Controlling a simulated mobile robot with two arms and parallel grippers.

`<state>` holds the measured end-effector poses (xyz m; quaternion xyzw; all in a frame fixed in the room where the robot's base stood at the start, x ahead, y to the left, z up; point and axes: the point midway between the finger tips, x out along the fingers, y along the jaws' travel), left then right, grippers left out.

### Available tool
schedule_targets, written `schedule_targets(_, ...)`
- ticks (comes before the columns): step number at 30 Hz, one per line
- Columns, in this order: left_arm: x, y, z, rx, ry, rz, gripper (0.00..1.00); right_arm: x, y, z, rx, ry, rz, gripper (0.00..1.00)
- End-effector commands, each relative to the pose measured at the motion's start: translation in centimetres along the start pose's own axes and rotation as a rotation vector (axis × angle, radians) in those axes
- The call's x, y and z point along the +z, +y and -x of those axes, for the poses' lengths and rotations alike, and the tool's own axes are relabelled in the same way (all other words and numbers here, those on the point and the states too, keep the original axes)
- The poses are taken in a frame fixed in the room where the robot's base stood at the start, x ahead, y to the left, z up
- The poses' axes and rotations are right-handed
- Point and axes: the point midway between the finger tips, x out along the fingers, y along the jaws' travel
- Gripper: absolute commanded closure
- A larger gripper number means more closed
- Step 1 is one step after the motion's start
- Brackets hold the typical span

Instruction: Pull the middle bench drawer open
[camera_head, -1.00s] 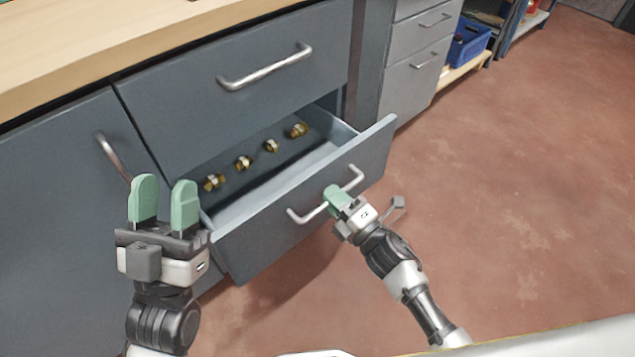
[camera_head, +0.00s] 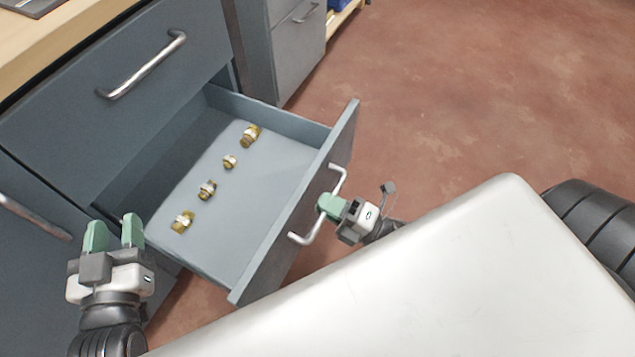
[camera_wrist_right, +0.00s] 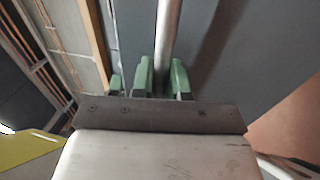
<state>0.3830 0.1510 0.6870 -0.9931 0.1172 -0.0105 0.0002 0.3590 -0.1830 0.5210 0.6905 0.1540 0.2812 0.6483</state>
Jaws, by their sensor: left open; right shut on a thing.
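The grey bench drawer (camera_head: 296,212) stands well out from the bench in the head view, with its floor in sight. My right gripper (camera_head: 328,207) is shut on the drawer's bar handle (camera_head: 309,238). In the right wrist view, the handle bar (camera_wrist_right: 166,42) runs up between the green fingers of the right gripper (camera_wrist_right: 162,78). My left gripper (camera_head: 114,232) is open and empty, left of the drawer and in front of the bench.
Several brass fittings (camera_head: 208,189) lie in the drawer. A closed drawer (camera_head: 115,95) with its own handle is above it. The wooden worktop (camera_head: 62,38) is at the upper left. Red-brown floor (camera_head: 440,95) is clear to the right.

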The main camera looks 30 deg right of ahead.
Motion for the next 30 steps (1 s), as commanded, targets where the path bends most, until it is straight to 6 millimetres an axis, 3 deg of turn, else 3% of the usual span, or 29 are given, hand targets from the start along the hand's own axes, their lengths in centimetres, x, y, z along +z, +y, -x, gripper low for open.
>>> schedule_targets(10,0.1,0.0,0.0,0.0,-0.005,0.0,0.57,0.0,-0.1,0.1,-0.002,0.0,0.0,1.0)
schedule_targets(11,0.1,0.0,0.0,0.0,-0.005,0.0,0.57,0.0,-0.1,0.1,-0.002,0.0,0.0,0.84)
schedule_targets(15,0.1,0.0,0.0,0.0,-0.005,0.0,0.57,0.0,0.0,0.1,-0.002,0.0,0.0,0.62)
schedule_targets(25,0.0,0.0,0.0,0.0,-0.004,0.0,0.57,0.0,0.0,0.3,-0.002,0.0,0.0,0.61)
schedule_targets(30,0.6,-0.1,0.1,-0.003,-0.053,-0.001,0.57,0.0,0.0,2.5,-0.006,-0.002,-0.002,0.61)
